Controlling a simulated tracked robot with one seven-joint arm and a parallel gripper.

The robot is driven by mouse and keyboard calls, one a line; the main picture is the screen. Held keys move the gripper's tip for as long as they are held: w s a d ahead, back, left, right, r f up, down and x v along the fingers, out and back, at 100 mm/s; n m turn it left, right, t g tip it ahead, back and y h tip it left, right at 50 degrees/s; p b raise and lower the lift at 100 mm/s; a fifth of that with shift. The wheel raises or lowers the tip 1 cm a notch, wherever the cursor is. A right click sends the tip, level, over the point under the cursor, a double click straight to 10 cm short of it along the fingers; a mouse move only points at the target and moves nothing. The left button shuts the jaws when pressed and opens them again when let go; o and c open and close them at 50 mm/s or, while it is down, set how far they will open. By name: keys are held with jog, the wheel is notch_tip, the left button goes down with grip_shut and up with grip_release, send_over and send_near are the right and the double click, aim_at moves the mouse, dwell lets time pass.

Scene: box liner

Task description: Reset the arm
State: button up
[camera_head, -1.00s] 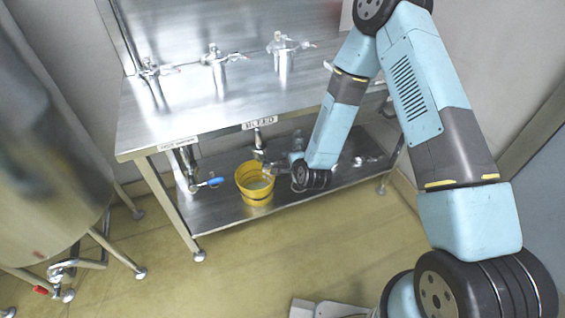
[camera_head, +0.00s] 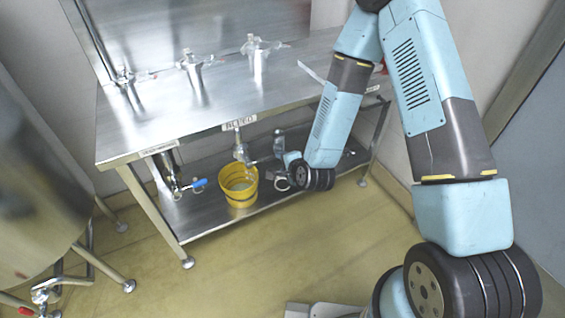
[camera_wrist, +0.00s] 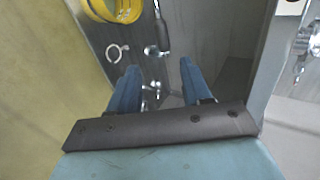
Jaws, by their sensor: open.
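My arm reaches down in the head view past the front of a steel table, with its wrist at the lower shelf. My gripper (camera_wrist: 158,68) shows in the wrist view as two blue fingers, apart, with nothing held between them. In the head view the fingers are mostly hidden by the wrist. A yellow bucket (camera_head: 238,186) stands upright on the lower shelf, left of my wrist with a small gap. It also shows in the wrist view, cut off at the top left (camera_wrist: 108,12).
The steel table (camera_head: 150,128) has several taps on top and a lower shelf (camera_head: 200,220) holding pipes and a blue-handled valve (camera_head: 198,183). The tabletop edge lies above my wrist. A large steel tank (camera_head: 30,190) stands at the left. The floor (camera_head: 260,258) in front is clear.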

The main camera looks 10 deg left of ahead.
jog(key=shift+a, duration=0.1)
jog(key=w+d+r+n+h, duration=0.1)
jog(key=w+d+r+n, duration=0.2)
jog(key=r, duration=0.4)
jog(key=w+d+r+n+h, duration=0.1)
jog(key=w+d+r+n, duration=0.1)
jog(key=d+r, duration=0.4)
jog(key=s+d+r+n+g+h, duration=0.1)
jog(key=d+r, duration=0.3)
jog(key=r, duration=0.3)
jog(key=s+d+r+n+h, duration=0.1)
jog(key=d+r, duration=0.3)
jog(key=r, duration=0.3)
jog(key=s+d+r+n+h, duration=0.1)
jog(key=s+d+r, duration=0.4)
jog(key=s, duration=0.2)
jog(key=s+d+r+n+g, duration=0.1)
jog(key=s+d+r, duration=0.4)
jog(key=s, duration=0.3)
jog(key=s+d+r+n+g+h, duration=0.1)
jog(key=s+d+r+n, duration=0.1)
jog(key=s+d+r, duration=0.3)
jog(key=s+r, duration=0.1)
jog(key=s, duration=0.2)
jog(key=shift+r+h, duration=0.15)
jog(key=shift+h, duration=0.15)
jog(key=shift+s, duration=0.1)
